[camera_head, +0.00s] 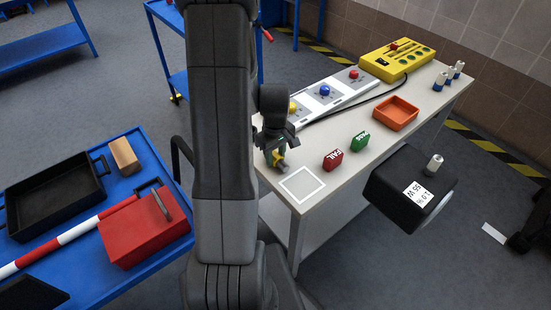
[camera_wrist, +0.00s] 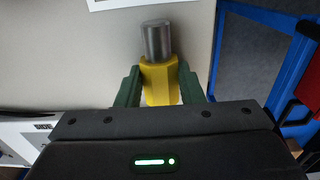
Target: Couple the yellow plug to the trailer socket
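The yellow plug (camera_wrist: 161,84) has a yellow body and a grey cylindrical metal tip, which points away from my gripper in the wrist view. My gripper (camera_wrist: 160,90) has its green fingers against both sides of the yellow body. In the head view my gripper (camera_head: 273,147) holds the plug (camera_head: 278,158) over the near left end of the light bench. A white panel (camera_head: 338,92) on the bench carries a yellow (camera_head: 292,107), a blue (camera_head: 325,90) and a red (camera_head: 353,74) round part. I cannot tell which part is the trailer socket.
A white outlined square (camera_head: 301,184), red block (camera_head: 333,159), green block (camera_head: 360,141) and orange tray (camera_head: 396,113) are on the bench. A yellow box (camera_head: 398,59) with a black cable stands behind. A blue cart (camera_head: 85,247) is at left, a black labelled box (camera_head: 410,190) at right.

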